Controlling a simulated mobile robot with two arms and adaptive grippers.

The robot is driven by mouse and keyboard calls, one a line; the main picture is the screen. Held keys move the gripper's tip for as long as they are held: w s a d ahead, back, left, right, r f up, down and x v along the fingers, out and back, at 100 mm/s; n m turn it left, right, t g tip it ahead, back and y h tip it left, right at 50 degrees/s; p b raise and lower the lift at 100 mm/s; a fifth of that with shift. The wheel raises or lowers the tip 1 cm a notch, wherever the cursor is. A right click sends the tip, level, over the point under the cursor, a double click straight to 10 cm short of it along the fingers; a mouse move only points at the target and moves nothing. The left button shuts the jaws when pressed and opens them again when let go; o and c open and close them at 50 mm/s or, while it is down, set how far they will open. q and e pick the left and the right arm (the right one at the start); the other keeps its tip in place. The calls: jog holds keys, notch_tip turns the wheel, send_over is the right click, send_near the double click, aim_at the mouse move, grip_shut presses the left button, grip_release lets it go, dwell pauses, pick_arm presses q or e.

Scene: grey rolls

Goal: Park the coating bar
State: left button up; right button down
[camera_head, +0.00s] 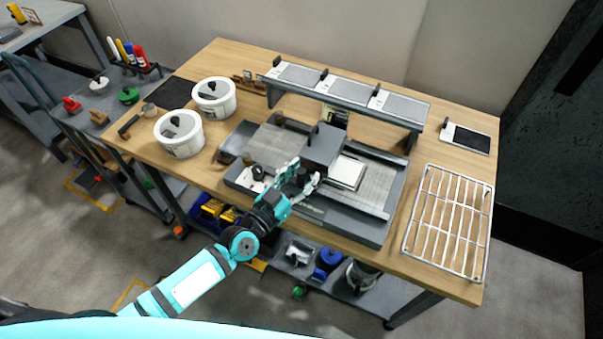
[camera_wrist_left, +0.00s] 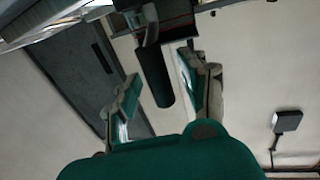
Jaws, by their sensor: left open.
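A flat coating machine (camera_head: 375,224) with a grey bed stands on the wooden table. A dark block-shaped carriage (camera_head: 323,144) straddles the bed; I cannot tell the coating bar apart from it. My left gripper (camera_head: 303,178) is open at the front edge of the machine, just in front of the carriage. In the left wrist view the gripper (camera_wrist_left: 160,92) has its fingers spread on either side of a dark cylindrical handle (camera_wrist_left: 153,74). My right gripper is out of view.
Two white tubs (camera_head: 180,134) stand at the left of the table (camera_head: 465,286). A raised grey shelf (camera_head: 350,93) with several sample plates runs behind the machine. A metal wire rack (camera_head: 448,222) lies at the right. A dark-faced plate (camera_head: 467,139) lies behind the rack.

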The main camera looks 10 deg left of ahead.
pick_arm(q)
grip_shut()
jog(key=shift+w+d+f, duration=0.1)
jog(key=shift+d+f, duration=0.05)
jog(key=shift+f, duration=0.1)
dwell(0.7)
